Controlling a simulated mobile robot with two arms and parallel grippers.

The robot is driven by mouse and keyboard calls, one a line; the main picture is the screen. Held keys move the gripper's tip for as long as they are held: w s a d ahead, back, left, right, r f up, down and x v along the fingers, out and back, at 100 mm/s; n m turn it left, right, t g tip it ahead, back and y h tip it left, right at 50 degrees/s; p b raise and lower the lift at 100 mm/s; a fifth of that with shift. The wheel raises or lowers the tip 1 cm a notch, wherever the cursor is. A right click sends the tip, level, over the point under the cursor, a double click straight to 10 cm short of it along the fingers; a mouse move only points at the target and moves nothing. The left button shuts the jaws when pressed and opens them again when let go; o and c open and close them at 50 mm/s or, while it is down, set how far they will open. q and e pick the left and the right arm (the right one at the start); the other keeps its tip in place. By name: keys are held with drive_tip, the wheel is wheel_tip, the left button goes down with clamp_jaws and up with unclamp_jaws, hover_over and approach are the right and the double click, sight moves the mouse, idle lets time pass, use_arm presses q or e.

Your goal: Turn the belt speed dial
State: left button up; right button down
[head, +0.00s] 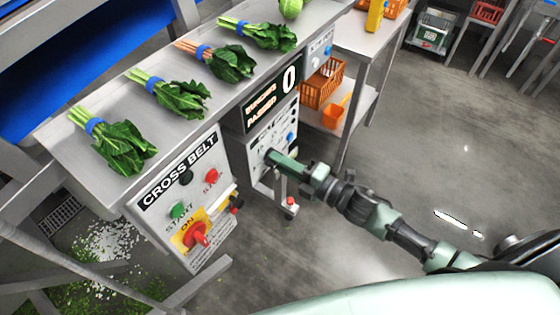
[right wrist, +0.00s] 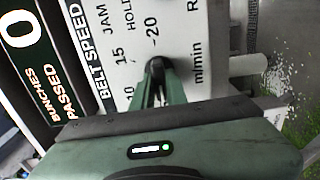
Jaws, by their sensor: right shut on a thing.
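The belt speed dial (right wrist: 157,64) is a small dark knob on a white panel (right wrist: 190,30), seen in the right wrist view. Printed marks around it include 10, 15, 20 and m/min, with BELT SPEED lettering (right wrist: 88,60) alongside. My right gripper (right wrist: 158,72) is shut on the dial, its two green fingers converging on it and covering much of it. Which mark the dial points to cannot be told. In the head view my right gripper (head: 272,156) reaches the panel (head: 258,142) below the counter and hides the dial. My left gripper is not in view.
A bunches passed display (head: 272,103) reading 0 sits above the panel. The cross belt box (head: 185,200) with a red switch (head: 195,236) stands to the left. Bunches of greens (head: 120,145) lie on the steel counter (head: 75,165). An orange crate (head: 322,84) stands behind. Open floor lies right.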

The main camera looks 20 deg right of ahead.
drive_tip(key=shift+m, duration=0.3)
drive_tip(key=shift+d+r+m+p, duration=0.1)
drive_tip(key=shift+m+p, duration=1.1)
drive_tip(key=shift+m, duration=1.55)
drive_tip(key=shift+r+m+p, duration=0.1)
drive_tip(key=shift+m+p, duration=1.1)
drive_tip(key=shift+m, duration=1.55)
drive_tip(key=shift+f, duration=0.1)
drive_tip(key=c, duration=1.4)
unclamp_jaws()
drive_tip(key=shift+c, duration=0.2)
